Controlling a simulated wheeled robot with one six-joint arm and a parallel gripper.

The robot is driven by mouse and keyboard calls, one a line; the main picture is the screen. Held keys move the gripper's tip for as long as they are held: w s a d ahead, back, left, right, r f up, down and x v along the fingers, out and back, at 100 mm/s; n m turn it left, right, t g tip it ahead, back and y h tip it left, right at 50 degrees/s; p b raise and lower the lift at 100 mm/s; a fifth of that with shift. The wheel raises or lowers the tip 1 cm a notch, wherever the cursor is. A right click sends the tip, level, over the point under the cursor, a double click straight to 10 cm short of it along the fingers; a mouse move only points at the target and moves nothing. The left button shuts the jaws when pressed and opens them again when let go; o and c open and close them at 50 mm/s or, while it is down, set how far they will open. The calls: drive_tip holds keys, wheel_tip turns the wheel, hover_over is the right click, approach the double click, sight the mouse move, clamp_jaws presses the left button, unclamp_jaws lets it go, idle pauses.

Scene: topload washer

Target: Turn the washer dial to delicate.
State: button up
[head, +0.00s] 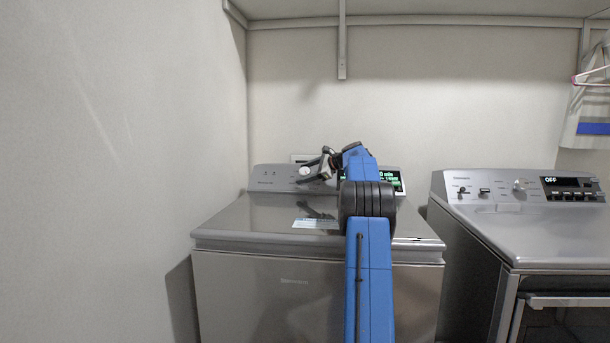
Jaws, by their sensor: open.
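The topload washer (280,226) stands at the middle left with its lid closed. Its sloped control panel (268,178) runs along the back. The white-faced dial (305,171) shows on the panel, left of the lit green display (397,181), which my arm partly covers. My gripper (312,172) is at the panel by the dial, with its fingers pointing left. It is open. I cannot tell from this view whether the fingers touch the dial. The dial's setting marks are too small to read.
A second machine (530,235) stands to the right, with its own knob (519,185) and a display reading OFF. A wall is close on the washer's left. A shelf with a bracket (342,40) is above. Hangers and a white bag (590,115) hang at far right.

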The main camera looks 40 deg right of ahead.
drive_tip(key=v, duration=1.7)
drive_tip(key=shift+s, duration=0.2)
drive_tip(key=shift+r, duration=0.1)
